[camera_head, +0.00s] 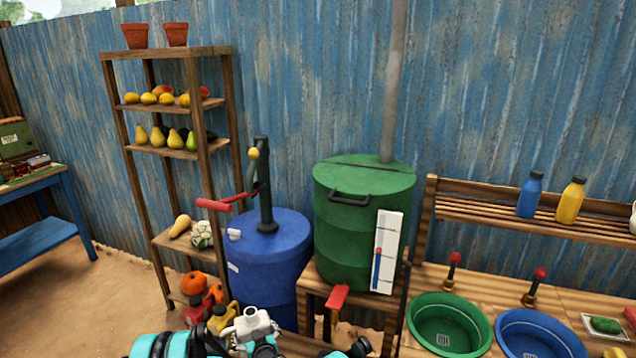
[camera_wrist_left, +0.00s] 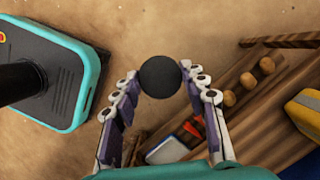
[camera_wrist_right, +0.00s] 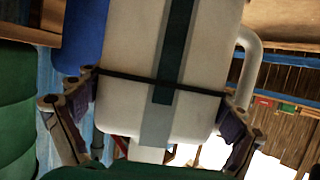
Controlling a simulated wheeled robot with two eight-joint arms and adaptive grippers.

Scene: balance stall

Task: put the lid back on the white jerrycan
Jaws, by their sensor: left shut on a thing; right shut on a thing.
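The white jerrycan (camera_head: 252,325) shows at the bottom of the head view, partly hidden by my arms. In the right wrist view the white jerrycan (camera_wrist_right: 215,40) has a grey stripe and a dark band, and fills the space between the fingers. My right gripper (camera_wrist_right: 158,92) is shut on it. In the left wrist view my left gripper (camera_wrist_left: 160,80) is shut on a round black lid (camera_wrist_left: 160,76) held at its fingertips. The jerrycan does not show clearly in the left wrist view, and its mouth is hard to make out.
A yellow jerrycan (camera_head: 222,320) and a red one (camera_head: 196,313) stand left of the white one. Behind are a blue drum (camera_head: 268,255) with a pump and a green drum (camera_head: 340,245) on a wooden stand. Green (camera_head: 412,312) and blue basins (camera_head: 503,325) are at right.

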